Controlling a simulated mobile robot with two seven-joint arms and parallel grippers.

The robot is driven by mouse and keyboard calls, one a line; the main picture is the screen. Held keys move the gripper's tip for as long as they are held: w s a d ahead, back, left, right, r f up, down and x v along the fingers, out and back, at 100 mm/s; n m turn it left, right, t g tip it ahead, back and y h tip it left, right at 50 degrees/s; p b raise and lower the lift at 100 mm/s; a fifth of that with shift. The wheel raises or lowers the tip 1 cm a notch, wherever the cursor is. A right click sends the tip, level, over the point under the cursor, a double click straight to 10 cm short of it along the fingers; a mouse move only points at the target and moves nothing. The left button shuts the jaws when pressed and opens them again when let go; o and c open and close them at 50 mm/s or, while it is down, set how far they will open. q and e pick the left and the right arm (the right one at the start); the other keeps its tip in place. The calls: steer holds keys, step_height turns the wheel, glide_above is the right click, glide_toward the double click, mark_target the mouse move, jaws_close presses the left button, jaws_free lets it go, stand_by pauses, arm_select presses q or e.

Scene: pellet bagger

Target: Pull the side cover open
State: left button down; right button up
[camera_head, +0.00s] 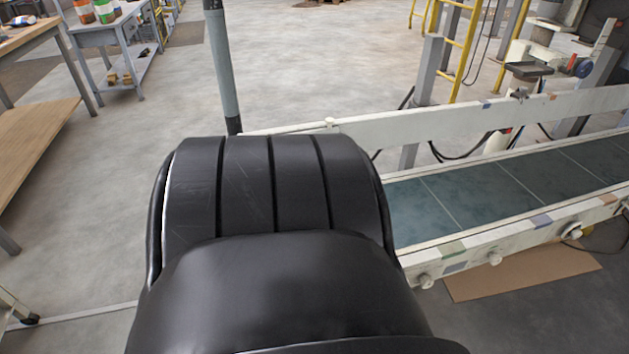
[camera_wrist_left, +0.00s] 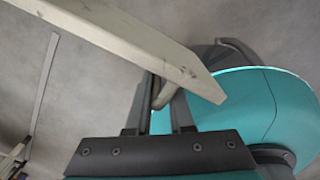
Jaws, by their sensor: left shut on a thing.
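In the left wrist view a pale, scuffed panel (camera_wrist_left: 130,38) is seen nearly edge-on, running from the upper left to the centre. It looks like the side cover. A grey handle (camera_wrist_left: 163,96) stands by its near end. My left gripper (camera_wrist_left: 164,88) is shut on this handle, with the panel crossing in front of the fingertips. The fingertips are partly hidden. The cover, its handle and both grippers cannot be made out in the head view. My right gripper is in neither view.
A conveyor with a teal belt (camera_head: 510,190) and white rails runs to the right in the head view. A wooden-topped bench (camera_head: 32,150) stands at the left. A grey post (camera_head: 226,80) rises at the back. Concrete floor is clear between bench and post.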

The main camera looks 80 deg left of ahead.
arm_select(q)
steer(key=shift+a, duration=0.5)
steer(key=c, duration=1)
jaws_free()
steer(key=shift+o, duration=0.4)
steer(key=shift+d, duration=0.15)
steer(key=shift+d, duration=0.15)
steer(key=shift+r, duration=0.15)
